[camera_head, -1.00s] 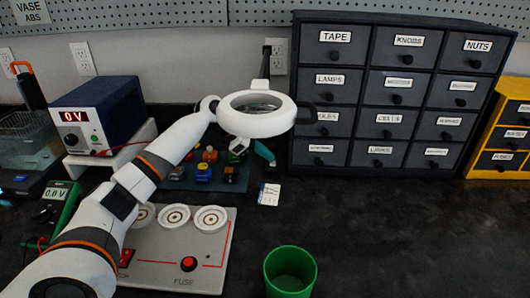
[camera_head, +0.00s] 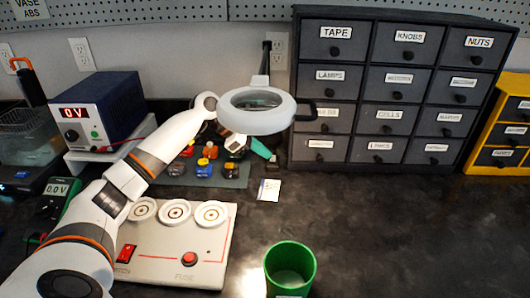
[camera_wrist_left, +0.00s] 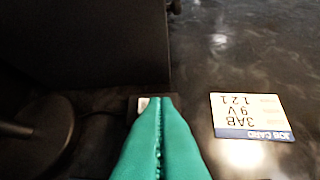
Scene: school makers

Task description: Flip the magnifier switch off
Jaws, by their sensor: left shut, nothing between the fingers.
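The magnifier (camera_head: 257,122) is a white ring lens on a dark stand, in the upper middle of the head view; its ring looks greyish and shaded. My left gripper (camera_head: 262,150) has teal fingers and reaches behind the ring, low over the bench. In the left wrist view the fingers (camera_wrist_left: 160,101) are pressed together and empty. Their tips are at a small dark switch box (camera_wrist_left: 141,103) with a pale patch, partly hidden by them; I cannot tell whether they touch. A cord runs from it towards a round black base (camera_wrist_left: 35,135). My right gripper is out of view.
A dark drawer cabinet (camera_head: 382,105) stands close behind the fingers. A job card (camera_head: 269,190) lies beside them. A green cup (camera_head: 290,270) and a white panel (camera_head: 175,245) are nearer. The bench at right is clear.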

